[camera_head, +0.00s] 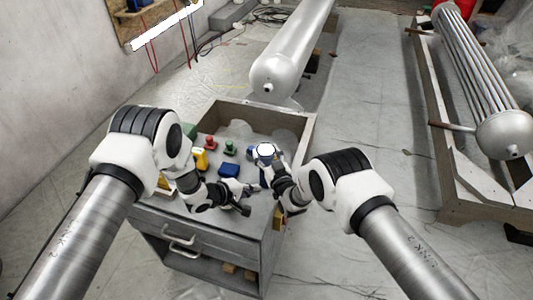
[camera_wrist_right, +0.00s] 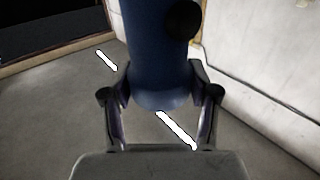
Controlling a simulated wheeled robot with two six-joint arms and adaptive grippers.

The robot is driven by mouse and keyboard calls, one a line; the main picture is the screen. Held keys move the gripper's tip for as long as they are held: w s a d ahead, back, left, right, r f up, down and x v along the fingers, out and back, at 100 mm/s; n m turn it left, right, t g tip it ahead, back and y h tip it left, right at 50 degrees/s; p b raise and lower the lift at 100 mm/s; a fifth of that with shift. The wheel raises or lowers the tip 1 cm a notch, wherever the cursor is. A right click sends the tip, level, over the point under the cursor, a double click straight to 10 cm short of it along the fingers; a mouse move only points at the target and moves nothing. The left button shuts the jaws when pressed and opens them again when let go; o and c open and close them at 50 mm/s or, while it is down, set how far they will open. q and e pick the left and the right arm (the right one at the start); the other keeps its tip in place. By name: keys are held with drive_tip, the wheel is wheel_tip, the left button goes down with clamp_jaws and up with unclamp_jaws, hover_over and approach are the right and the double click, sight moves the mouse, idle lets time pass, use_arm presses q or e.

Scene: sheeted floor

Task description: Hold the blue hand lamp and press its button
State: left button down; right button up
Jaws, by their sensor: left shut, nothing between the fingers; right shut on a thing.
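The blue hand lamp (camera_head: 265,149) is held up above the cart top in the head view, its round pale face turned upward. In the right wrist view its dark blue body (camera_wrist_right: 158,60) stands between the fingers, with a round black button (camera_wrist_right: 183,19) near the top. My right gripper (camera_head: 266,166) is shut on the lamp; its fingers (camera_wrist_right: 160,90) press on both sides of the body's lower part. My left gripper (camera_head: 243,207) is shut and empty, lower and to the left of the lamp, over the cart's front part. It is apart from the lamp.
A grey cart (camera_head: 215,238) with a raised wooden rim stands below both arms. On it are a yellow item (camera_head: 200,159), a blue block (camera_head: 229,170), and red (camera_head: 210,142) and green (camera_head: 230,148) pieces. A large metal tank (camera_head: 285,60) lies behind; a wooden frame is at right.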

use_arm(q)
drive_tip(key=shift+s+a, duration=0.1)
drive_tip(key=shift+s, duration=0.2)
use_arm(e)
drive_tip(key=o, duration=1.3)
drive_tip(key=shift+o, duration=0.2)
